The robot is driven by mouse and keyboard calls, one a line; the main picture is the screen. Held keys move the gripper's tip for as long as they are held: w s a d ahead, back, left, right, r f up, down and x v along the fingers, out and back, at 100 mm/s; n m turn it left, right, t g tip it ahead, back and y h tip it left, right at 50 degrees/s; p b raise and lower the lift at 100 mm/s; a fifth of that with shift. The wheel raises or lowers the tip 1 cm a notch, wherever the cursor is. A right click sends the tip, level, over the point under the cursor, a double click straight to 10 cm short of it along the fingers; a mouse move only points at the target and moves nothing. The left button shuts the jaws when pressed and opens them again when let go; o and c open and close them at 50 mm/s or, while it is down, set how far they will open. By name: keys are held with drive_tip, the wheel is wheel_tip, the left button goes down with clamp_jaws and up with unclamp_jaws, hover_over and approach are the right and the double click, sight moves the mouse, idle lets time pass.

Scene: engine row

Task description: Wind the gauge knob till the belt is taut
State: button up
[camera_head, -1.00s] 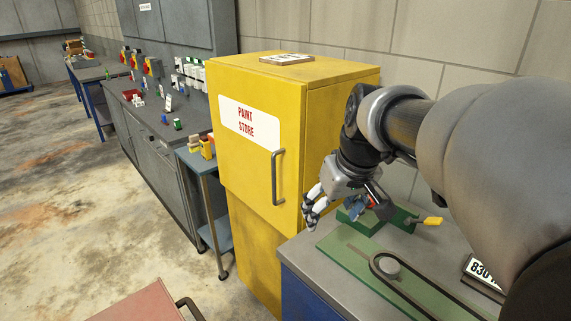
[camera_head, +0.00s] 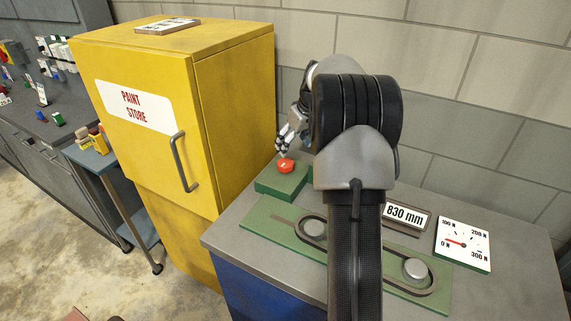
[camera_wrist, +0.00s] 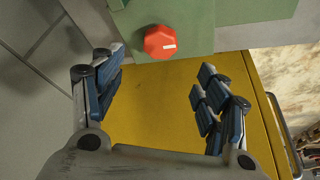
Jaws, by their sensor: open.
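The red knob (camera_head: 286,165) sits on a green block (camera_head: 278,184) on the bench. In the wrist view the knob (camera_wrist: 160,42), with a white mark on its face, lies ahead of my gripper (camera_wrist: 160,88). The gripper's two fingers are spread wide with nothing between them. In the head view my gripper (camera_head: 285,145) is close to the knob's far side; whether it touches cannot be told there. The dark belt (camera_head: 340,250) loops around two pulleys on a green plate (camera_head: 262,222); my arm hides its middle. The gauge (camera_head: 463,245) has its red needle near 0 N.
A yellow paint cabinet (camera_head: 225,110) stands close on the left of the bench (camera_head: 510,295). An "830 mm" sign (camera_head: 406,217) stands behind the belt plate. A block wall is behind. The bench's front right is clear.

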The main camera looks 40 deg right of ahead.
sight(286, 162)
drive_tip(key=b+x, duration=0.2)
drive_tip(key=x, duration=0.9)
drive_tip(key=shift+c, duration=0.5)
drive_tip(key=c, duration=1)
drive_tip(key=shift+o, duration=0.2)
